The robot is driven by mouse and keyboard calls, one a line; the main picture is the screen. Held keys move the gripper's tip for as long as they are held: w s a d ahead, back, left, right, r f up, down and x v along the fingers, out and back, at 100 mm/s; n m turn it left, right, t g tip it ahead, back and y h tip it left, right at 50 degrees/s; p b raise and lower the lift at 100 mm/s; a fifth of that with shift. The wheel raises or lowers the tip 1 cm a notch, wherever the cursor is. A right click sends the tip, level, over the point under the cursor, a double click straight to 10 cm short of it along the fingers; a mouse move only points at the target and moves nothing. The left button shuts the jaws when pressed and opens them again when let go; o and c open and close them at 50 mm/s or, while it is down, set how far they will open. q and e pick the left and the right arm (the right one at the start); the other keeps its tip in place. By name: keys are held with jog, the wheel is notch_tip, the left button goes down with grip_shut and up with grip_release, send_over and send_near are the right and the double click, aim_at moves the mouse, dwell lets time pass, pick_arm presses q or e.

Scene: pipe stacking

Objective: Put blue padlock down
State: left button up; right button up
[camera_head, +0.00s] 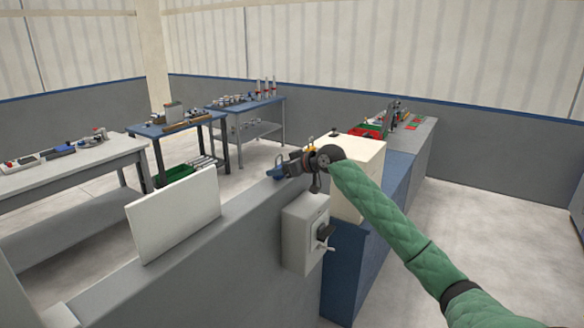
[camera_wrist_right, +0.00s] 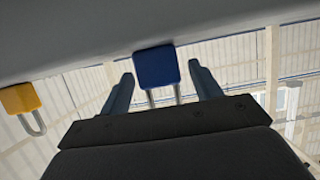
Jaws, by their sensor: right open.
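The blue padlock (camera_wrist_right: 156,67) shows in the right wrist view, between the two fingers of my right gripper (camera_head: 277,172), with its metal shackle pointing back toward the palm. The fingers are open, with a small gap visible on each side of the padlock body. The body's far end meets or nearly meets a grey surface (camera_wrist_right: 60,35); I cannot tell whether it touches. In the head view the gripper is over the top of a grey low wall (camera_head: 240,228), and the padlock cannot be told apart from the bluish fingers. My left gripper is not in view.
A yellow padlock (camera_wrist_right: 20,98) is left of the blue one in the wrist view. A grey switch box (camera_head: 304,232) hangs on the wall below my gripper. A cream box (camera_head: 357,165) stands beside it. A white panel (camera_head: 174,214) stands on the wall to the left.

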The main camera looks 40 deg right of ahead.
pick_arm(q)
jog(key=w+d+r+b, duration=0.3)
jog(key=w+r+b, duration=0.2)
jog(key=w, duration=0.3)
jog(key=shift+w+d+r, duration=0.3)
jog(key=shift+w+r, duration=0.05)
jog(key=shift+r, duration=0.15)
pick_arm(e)
jog(key=v, duration=1.1)
jog(key=shift+s+r, duration=0.25)
jog(key=shift+s, duration=0.05)
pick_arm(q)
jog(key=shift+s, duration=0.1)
pick_arm(e)
jog(key=shift+d, duration=0.1)
